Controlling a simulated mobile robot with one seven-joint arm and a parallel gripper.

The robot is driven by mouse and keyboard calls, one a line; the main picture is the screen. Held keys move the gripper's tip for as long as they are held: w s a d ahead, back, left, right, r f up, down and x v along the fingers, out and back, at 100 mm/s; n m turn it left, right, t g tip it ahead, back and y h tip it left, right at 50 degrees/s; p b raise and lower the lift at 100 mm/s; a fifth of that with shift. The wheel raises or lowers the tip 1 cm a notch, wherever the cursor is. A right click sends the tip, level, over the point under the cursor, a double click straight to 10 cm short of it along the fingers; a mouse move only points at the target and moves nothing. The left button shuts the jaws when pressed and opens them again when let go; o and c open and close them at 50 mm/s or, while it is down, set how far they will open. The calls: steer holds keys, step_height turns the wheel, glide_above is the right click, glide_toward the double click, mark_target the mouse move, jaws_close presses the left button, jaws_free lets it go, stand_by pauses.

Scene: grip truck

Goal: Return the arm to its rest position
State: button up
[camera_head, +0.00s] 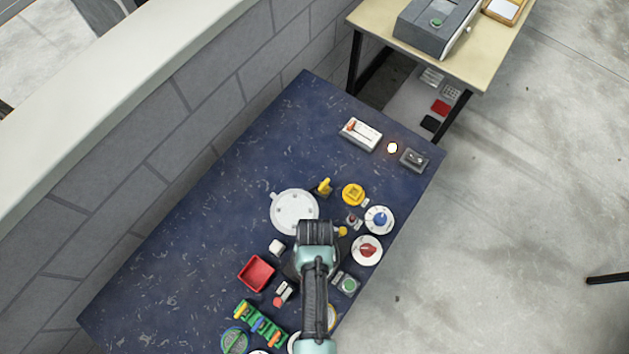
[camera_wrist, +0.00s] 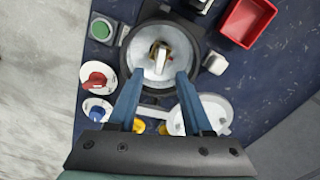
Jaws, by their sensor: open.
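In the wrist view my gripper (camera_wrist: 160,76) has its two blue fingers spread apart, with nothing held between them. It is above a round dark-rimmed dish (camera_wrist: 127,58) with a pale inside. A small white and brass-coloured piece (camera_wrist: 160,58) sits in the dish, beyond the fingertips. I cannot tell the exact height of the fingers above it. In the head view my arm reaches up from the bottom edge over the blue table (camera_head: 190,235). The arm and its black wrist hide the fingers and most of the dish there.
Close by are a red tray (camera_head: 256,273), a white round lid (camera_head: 294,212), a red knob on a white disc (camera_head: 367,251), a blue knob disc (camera_head: 379,220) and a green button box (camera_head: 348,285). The table's left part is clear, beside a grey block wall (camera_head: 190,120).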

stand_by(0.3)
steer(key=w+r+n+t+b, duration=0.15)
steer(key=w+r+t, duration=0.25)
steer(key=w+r, duration=0.45)
steer(key=w+r+m+t+b, duration=0.1)
steer(key=w+r+t+b, duration=0.35)
steer(key=w, duration=0.75)
steer(key=w+r+n+t+b, duration=0.15)
steer(key=w+r, duration=0.25)
steer(key=r, duration=0.6)
steer(key=w+r+t, duration=0.3)
steer(key=r, duration=0.7)
steer(key=s+r+t+b, duration=0.2)
steer(key=s+r+t, duration=0.1)
steer(key=r, duration=0.7)
steer(key=s+r+t+b, duration=0.15)
steer(key=r+t, duration=0.25)
steer(key=r, duration=0.5)
steer(key=s+r+t+b, duration=0.2)
steer(key=s+r+t, duration=0.1)
steer(key=r, duration=0.7)
steer(key=s+r+n+t+b, duration=0.1)
steer(key=s+r+t, duration=0.3)
steer(key=s+r, duration=0.5)
steer(key=shift+s, duration=0.75)
steer(key=shift+f, duration=0.1)
